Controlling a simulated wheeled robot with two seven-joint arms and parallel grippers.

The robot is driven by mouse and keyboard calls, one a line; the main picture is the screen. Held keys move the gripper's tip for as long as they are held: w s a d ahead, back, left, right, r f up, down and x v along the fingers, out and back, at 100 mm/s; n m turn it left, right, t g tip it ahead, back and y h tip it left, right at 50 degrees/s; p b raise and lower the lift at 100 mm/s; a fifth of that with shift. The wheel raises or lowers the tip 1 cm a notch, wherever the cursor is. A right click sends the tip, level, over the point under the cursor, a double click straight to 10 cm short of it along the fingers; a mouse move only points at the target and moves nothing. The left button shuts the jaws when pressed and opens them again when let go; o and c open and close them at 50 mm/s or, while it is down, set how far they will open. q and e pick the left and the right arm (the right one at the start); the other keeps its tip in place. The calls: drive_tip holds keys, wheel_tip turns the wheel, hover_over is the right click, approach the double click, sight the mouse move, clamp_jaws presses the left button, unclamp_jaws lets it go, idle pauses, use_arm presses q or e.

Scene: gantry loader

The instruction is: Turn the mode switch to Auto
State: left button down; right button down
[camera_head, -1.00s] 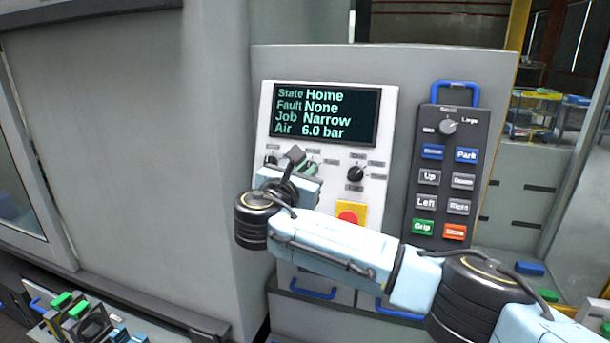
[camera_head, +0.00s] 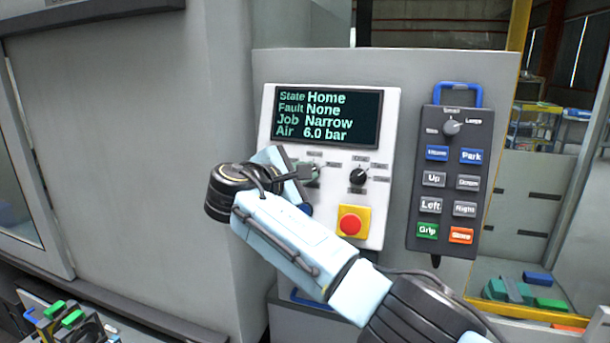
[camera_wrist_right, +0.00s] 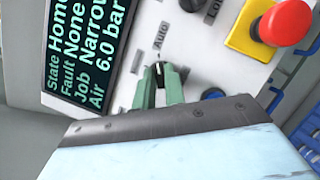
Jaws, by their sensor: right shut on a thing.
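The mode switch (camera_wrist_right: 158,68) is a small dark knob on the white control panel (camera_head: 375,215). In the right wrist view it sits between the green fingertips of my right gripper (camera_wrist_right: 159,76), which are shut on it. A light mark on the knob faces towards the label "Auto" (camera_wrist_right: 160,36). My left gripper is not in view.
The screen (camera_head: 325,116) reads Home, None, Narrow, 6.0 bar. Another black knob (camera_head: 358,176) and a red emergency button (camera_head: 350,223) are to the right. A blue button (camera_wrist_right: 213,94) is close to the fingers. A dark pendant (camera_head: 447,180) hangs further right.

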drive_tip(key=shift+m, duration=0.5)
drive_tip(key=c, duration=1.5)
unclamp_jaws()
drive_tip(key=shift+o, duration=0.2)
drive_tip(key=v, duration=1.3)
drive_tip(key=shift+a+r+b, duration=0.15)
drive_tip(key=shift+r+b, duration=0.05)
drive_tip(key=shift+b, duration=0.2)
drive_tip(key=shift+s, duration=0.1)
